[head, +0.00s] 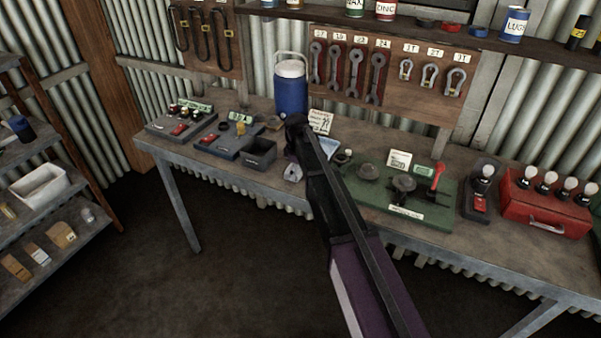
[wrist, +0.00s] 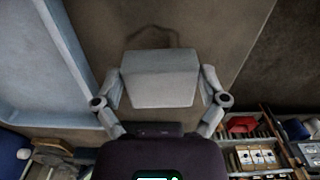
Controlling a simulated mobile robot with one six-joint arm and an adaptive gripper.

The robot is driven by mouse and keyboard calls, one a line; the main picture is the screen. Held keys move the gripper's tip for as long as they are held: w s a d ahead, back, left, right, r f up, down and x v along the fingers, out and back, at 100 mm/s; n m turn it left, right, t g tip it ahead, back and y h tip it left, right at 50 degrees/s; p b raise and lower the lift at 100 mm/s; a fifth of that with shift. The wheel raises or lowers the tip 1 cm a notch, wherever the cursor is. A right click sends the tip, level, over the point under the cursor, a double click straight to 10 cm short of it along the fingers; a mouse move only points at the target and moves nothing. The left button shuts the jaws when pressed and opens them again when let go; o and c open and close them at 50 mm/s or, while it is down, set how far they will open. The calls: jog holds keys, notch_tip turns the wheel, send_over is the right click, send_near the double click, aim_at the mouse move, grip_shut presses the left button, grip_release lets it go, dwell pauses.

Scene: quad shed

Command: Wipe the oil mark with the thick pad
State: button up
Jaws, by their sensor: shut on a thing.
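My gripper (wrist: 160,88) is shut on the thick pad (wrist: 160,78), a pale grey block held between its two fingers. In the wrist view the pad is over the brown bench top (wrist: 205,30). A faint dark curved mark (wrist: 174,34), which looks like the oil mark, shows on the bench just beyond the pad's far edge. The pad may hide part of it. I cannot tell whether the pad touches the bench. In the head view a pale grey piece (head: 293,173) shows at my gripper near the bench's front edge; my arm hides the surface behind it.
A pale blue tray (wrist: 52,50) lies left of the pad in the wrist view. A blue drink cooler (head: 291,92) stands behind my gripper. A dark open bin (head: 260,155) is to the left, and a green board (head: 435,212) with metal parts is to the right.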

jog(key=shift+w+a, duration=0.3)
jog(key=shift+a, duration=0.55)
jog(key=shift+a, duration=0.1)
jog(key=shift+w+a, duration=0.4)
jog(key=shift+a, duration=0.4)
jog(key=shift+w+a, duration=0.35)
jog(key=shift+a, duration=0.4)
jog(key=shift+r, duration=0.1)
jog(key=shift+r+p, duration=2.95)
jog(key=shift+p, duration=0.15)
notch_tip(320, 180, up, 3)
jog(key=p, duration=0.3)
jog(key=shift+d, duration=0.15)
